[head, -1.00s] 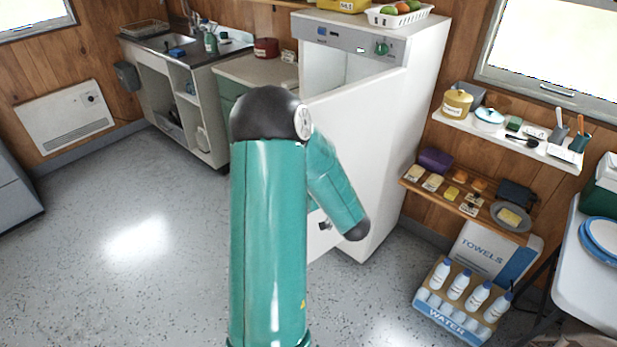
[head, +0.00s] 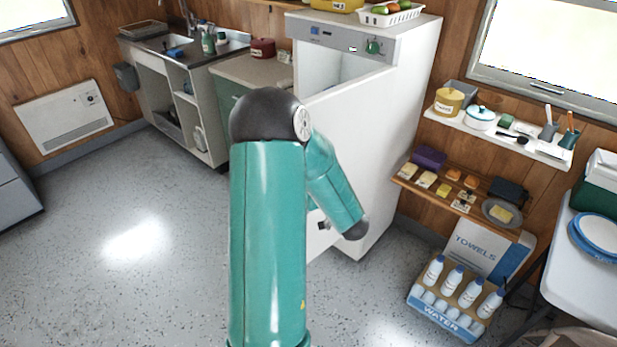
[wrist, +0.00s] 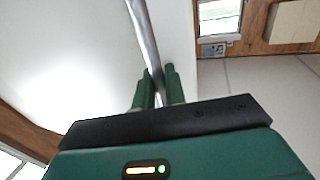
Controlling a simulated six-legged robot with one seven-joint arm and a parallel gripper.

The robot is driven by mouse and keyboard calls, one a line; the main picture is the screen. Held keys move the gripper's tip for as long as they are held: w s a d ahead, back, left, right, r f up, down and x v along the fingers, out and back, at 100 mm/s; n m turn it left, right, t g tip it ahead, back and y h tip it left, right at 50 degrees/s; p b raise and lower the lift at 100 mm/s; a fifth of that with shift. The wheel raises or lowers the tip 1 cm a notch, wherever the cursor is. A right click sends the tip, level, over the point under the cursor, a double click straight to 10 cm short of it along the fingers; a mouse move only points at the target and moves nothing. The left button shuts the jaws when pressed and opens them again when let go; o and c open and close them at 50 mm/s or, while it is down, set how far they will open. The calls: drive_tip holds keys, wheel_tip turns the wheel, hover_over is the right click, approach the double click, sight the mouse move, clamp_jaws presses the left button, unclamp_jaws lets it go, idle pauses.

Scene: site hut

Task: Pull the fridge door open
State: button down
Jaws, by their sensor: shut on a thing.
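The white fridge (head: 390,110) stands against the back wall. Its door (head: 345,125) is ajar, hinged on the right, with its free left side swung out towards me. My arm covers the door's left part, and the handle and gripper are hidden there in the head view. In the wrist view, my gripper (wrist: 158,88) is shut on the metal bar handle (wrist: 143,35), with one green finger on each side. The white door face (wrist: 70,50) fills the left of that view.
A white basket (head: 390,14) of fruit sits on the fridge. To the right are wall shelves (head: 500,135), a water-bottle carton (head: 450,305) and a table (head: 590,270). A counter (head: 255,72) and sink stand left. The speckled floor (head: 120,260) at left is clear.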

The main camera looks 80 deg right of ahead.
drive_tip(key=c, duration=1.5)
unclamp_jaws()
drive_tip(key=shift+c, duration=0.2)
drive_tip(key=v, duration=1.3)
drive_tip(key=shift+s+a, duration=0.3)
